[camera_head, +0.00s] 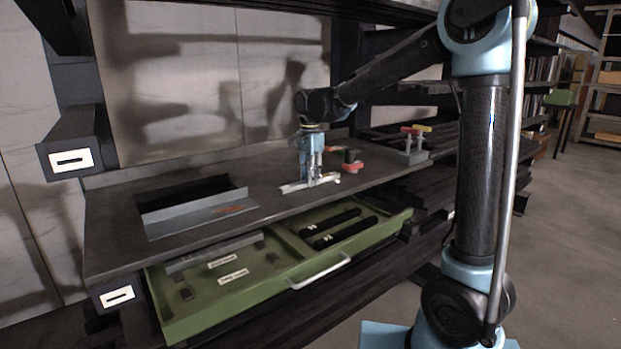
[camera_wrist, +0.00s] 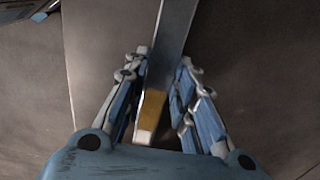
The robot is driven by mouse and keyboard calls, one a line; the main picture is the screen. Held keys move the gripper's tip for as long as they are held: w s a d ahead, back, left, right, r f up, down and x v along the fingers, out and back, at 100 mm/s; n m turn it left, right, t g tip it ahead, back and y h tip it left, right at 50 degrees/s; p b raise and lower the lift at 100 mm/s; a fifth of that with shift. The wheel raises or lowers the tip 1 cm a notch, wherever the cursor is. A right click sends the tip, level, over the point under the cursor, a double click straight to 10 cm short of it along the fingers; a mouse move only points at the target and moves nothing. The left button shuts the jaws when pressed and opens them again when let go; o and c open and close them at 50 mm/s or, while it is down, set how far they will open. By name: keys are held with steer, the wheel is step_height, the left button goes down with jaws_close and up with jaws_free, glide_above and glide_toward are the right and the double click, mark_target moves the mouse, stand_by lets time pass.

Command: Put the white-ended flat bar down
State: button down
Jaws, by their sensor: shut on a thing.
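My gripper (camera_head: 310,178) is low over the dark worktop, its fingers pointing down. In the wrist view my gripper (camera_wrist: 163,68) has a finger on each side of the white-ended flat bar (camera_wrist: 174,35) and is shut on it. The bar is grey metal with an ochre band and a white end toward the palm. In the head view the pale bar (camera_head: 293,187) shows at the fingertips, level with or just above the worktop; I cannot tell whether it touches.
The worktop (camera_head: 115,225) has a grey open-topped tray (camera_head: 200,212) at left. A red-and-black part (camera_head: 351,162) is close right of my gripper, with a red-and-yellow-handled fixture (camera_head: 415,143) beyond. A green drawer (camera_head: 225,303) stands open below, holding dark bars and labels.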

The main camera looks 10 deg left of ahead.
steer(key=c, duration=1.3)
jaws_free()
steer(key=shift+r, duration=0.1)
step_height(320, 180, up, 12)
steer(key=s+d+f+n, duration=0.2)
steer(key=d, duration=1.2)
steer(key=s+d+f+n+t, duration=0.1)
steer(key=s+d+f, duration=0.3)
steer(key=d, duration=0.3)
steer(key=s+d+f+n, duration=0.1)
steer(key=s+d+f, duration=0.3)
steer(key=d, duration=0.3)
steer(key=s+d+f+n+t, duration=0.1)
steer(key=s+d+f+n, duration=0.15)
steer(key=s+d, duration=0.35)
steer(key=shift+n, duration=0.85)
steer(key=s+d+f, duration=0.2)
steer(key=f, duration=0.2)
steer(key=s+d+f, duration=0.2)
steer(key=f, duration=0.2)
steer(key=s+d+f, duration=0.2)
steer(key=s+f, duration=0.1)
steer(key=f, duration=0.1)
steer(key=shift+s+d, duration=0.1)
steer(key=shift+d, duration=0.1)
